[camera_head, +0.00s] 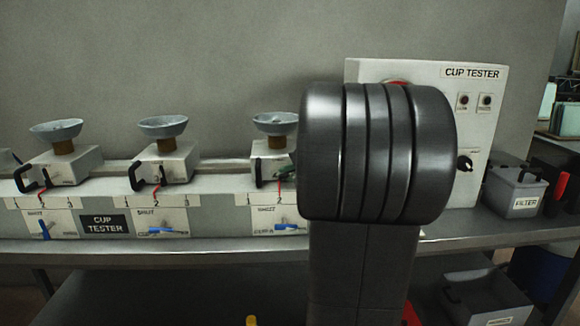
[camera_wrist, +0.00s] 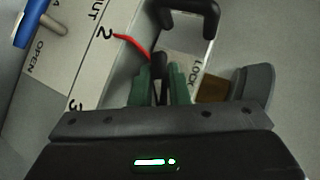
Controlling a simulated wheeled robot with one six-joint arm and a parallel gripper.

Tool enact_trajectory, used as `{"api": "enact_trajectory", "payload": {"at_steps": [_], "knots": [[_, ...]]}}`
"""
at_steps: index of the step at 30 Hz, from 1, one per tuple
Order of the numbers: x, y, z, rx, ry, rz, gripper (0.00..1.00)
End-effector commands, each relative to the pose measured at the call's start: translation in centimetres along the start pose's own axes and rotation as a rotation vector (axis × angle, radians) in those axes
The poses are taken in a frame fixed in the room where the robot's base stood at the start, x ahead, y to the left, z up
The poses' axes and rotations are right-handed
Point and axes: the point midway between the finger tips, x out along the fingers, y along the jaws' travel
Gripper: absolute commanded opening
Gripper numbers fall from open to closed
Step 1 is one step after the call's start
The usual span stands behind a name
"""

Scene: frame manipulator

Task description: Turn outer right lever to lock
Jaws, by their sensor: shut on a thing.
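The rightmost cup tester unit (camera_head: 262,172) is a white box with a grey dish on a brown neck. My arm hides its right side in the head view. In the wrist view, my gripper (camera_wrist: 160,82) has green fingers shut on a dark lever (camera_wrist: 161,68), mostly hidden between them. The LOCK label (camera_wrist: 196,72) is on the unit's face just right of the fingers. A red pointer (camera_wrist: 131,44) lies left of the fingers, its tip near the number 2. In the head view, only a bit of the green fingers (camera_head: 287,168) shows beside my arm.
A black handle (camera_wrist: 190,15) stands out just above the fingers. A blue valve handle (camera_head: 291,227) sits below the unit. A white CUP TESTER panel (camera_head: 480,120) and a filter bin (camera_head: 514,192) are at right.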

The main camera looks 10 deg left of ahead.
Motion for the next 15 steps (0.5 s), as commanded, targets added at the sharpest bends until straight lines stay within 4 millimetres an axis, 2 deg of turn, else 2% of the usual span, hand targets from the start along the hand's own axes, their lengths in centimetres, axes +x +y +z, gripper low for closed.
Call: {"api": "enact_trajectory", "payload": {"at_steps": [1, 15], "knots": [[-0.16, -0.62, 0.08, -0.032, 0.005, 0.030, 0.00], [-0.17, -0.92, 0.18, -0.330, 0.087, 0.328, 0.00]]}}
